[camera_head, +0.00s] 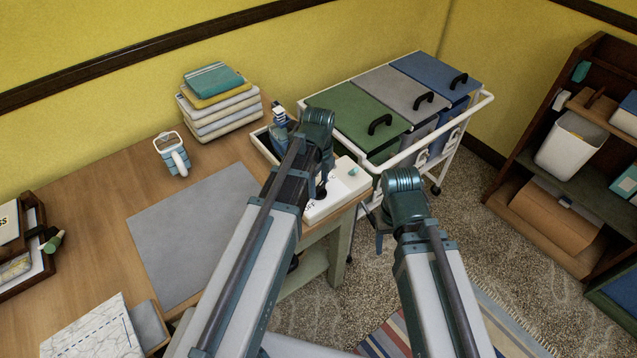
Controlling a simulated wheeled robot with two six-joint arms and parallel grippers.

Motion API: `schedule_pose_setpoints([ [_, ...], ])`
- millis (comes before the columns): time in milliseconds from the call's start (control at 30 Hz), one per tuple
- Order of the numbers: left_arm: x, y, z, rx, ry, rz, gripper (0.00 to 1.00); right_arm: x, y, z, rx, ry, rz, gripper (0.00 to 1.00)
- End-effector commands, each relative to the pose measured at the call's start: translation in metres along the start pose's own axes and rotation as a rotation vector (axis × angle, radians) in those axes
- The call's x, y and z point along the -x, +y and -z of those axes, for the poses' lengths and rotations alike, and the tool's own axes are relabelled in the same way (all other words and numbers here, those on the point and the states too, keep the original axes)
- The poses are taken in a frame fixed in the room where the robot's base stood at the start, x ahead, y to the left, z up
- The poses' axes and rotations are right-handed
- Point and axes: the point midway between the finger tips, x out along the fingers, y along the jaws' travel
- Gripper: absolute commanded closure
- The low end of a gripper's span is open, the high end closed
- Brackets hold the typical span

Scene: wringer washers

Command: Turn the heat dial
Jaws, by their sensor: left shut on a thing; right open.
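A white control box (343,190) sits at the right end of the wooden table. A small teal knob (352,171) stands on its top; I cannot read whether it is the heat dial. My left gripper (320,190) is down at the box, left of this knob and apart from it. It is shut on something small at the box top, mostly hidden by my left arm. My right gripper (379,243) is open, off the table's right end, and mostly hidden behind its own arm.
A trolley with green (358,117), grey and blue lidded bins stands behind right. A shelf unit (560,150) stands at right.

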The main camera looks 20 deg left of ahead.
Motion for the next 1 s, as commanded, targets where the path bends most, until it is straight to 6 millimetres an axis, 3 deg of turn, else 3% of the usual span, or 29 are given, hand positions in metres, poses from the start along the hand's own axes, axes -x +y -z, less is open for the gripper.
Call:
schedule_pose_setpoints([
  [400, -0.0001, 0.0003, 0.0000, -0.009, 0.000, -0.001, 0.91, -0.0001, 0.0000, 0.0000, 0.000, 0.000, 0.000, 0.36],
  [433, -0.0001, 0.0003, 0.0000, -0.009, 0.000, -0.001, 0.30, -0.0001, 0.0000, 0.0000, 0.000, 0.000, 0.000, 0.36],
  [567, -0.0001, 0.0002, 0.0000, -0.008, 0.000, -0.001, 0.06, -0.0001, 0.0000, 0.0000, 0.000, 0.000, 0.000, 0.36],
  [1000, 0.0041, 0.0000, 0.0000, -0.006, 0.000, 0.000, 0.05, 0.0041, 0.0004, -0.0002, 0.000, 0.000, 0.000, 0.36],
])
